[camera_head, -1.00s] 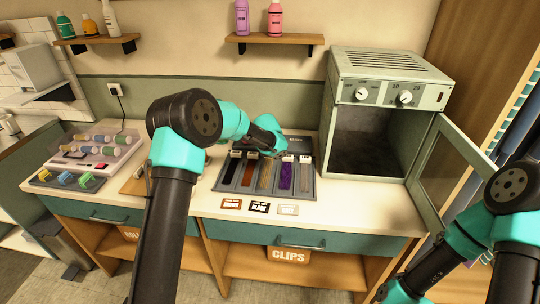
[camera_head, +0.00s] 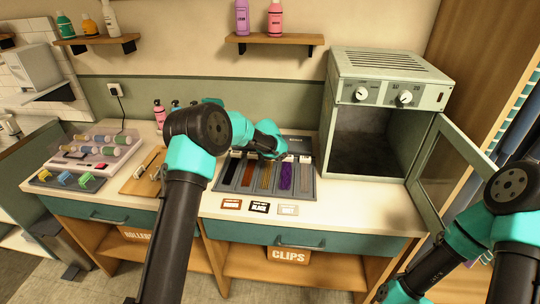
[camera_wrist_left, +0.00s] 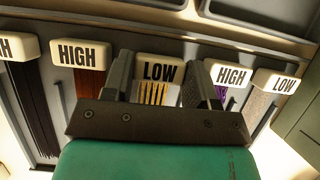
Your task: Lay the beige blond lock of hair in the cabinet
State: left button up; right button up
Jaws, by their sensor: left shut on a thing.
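The beige blond lock of hair (camera_head: 265,178) lies in the middle slot of a grey tray (camera_head: 228,187) on the counter. Its white tag reads LOW in the left wrist view (camera_wrist_left: 160,72). My left gripper (camera_wrist_left: 158,78) is shut on this tag, one finger at each side, with the strands below it. In the head view my left gripper (camera_head: 270,148) is at the back end of the lock and partly covers it. The cabinet (camera_head: 387,60) stands right of the tray with its door (camera_head: 452,168) open and a dark, empty-looking inside. My right gripper is out of view.
Black, reddish-brown (camera_head: 247,176), purple (camera_head: 286,177) and greyish locks lie in the neighbouring slots. Several small cards (camera_head: 259,207) lie in front of the tray. A wooden board (camera_head: 143,175) and a roller stand (camera_head: 92,147) are at the left. Bare counter lies before the cabinet.

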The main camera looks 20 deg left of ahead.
aim_at(268, 167)
pick_arm(q)
jog(key=shift+f, duration=0.2)
jog(key=o, duration=1)
jog(key=shift+r, duration=0.15)
jog(key=v, duration=1.2)
jog(key=shift+c, duration=0.3)
